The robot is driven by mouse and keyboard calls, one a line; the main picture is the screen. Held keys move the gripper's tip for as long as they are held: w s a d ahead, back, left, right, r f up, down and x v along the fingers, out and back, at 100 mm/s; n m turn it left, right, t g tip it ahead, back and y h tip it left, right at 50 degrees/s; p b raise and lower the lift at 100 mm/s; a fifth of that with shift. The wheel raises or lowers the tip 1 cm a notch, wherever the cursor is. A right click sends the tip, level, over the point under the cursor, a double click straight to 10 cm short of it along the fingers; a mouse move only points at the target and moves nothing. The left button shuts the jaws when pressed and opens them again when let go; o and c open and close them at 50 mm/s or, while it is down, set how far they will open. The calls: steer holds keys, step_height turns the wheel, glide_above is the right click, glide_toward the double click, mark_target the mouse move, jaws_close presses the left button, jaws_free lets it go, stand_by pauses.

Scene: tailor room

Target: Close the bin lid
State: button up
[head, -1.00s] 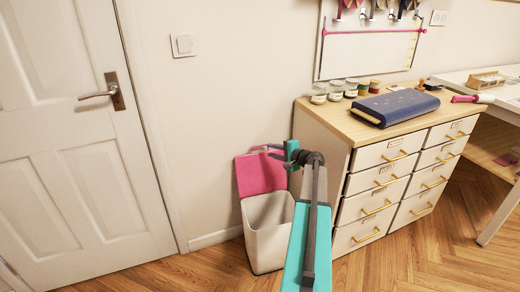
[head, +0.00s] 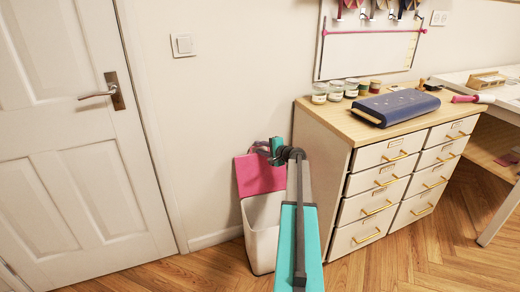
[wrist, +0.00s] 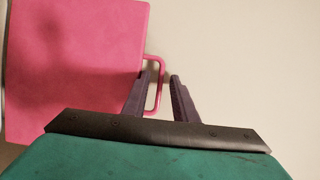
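The white bin (head: 262,235) stands on the floor against the wall, left of the drawer cabinet. Its pink lid (head: 260,177) is open and stands upright at the back of the bin, near the wall. In the wrist view the lid (wrist: 75,65) fills the left side, and its pink loop handle (wrist: 160,80) sticks out from its edge. My gripper (head: 264,148) is at the lid's top edge. In the wrist view my gripper (wrist: 161,72) is open, with the handle showing between its two dark fingers. I cannot tell whether they touch it. My arm hides part of the bin.
The drawer cabinet (head: 345,185) stands close on the right, with jars (head: 337,90) and a dark blue case (head: 395,106) on top. A white door (head: 75,150) is on the left. Wooden floor is free in front of the door.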

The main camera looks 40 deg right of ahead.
jaws_close()
stand_by(1.4)
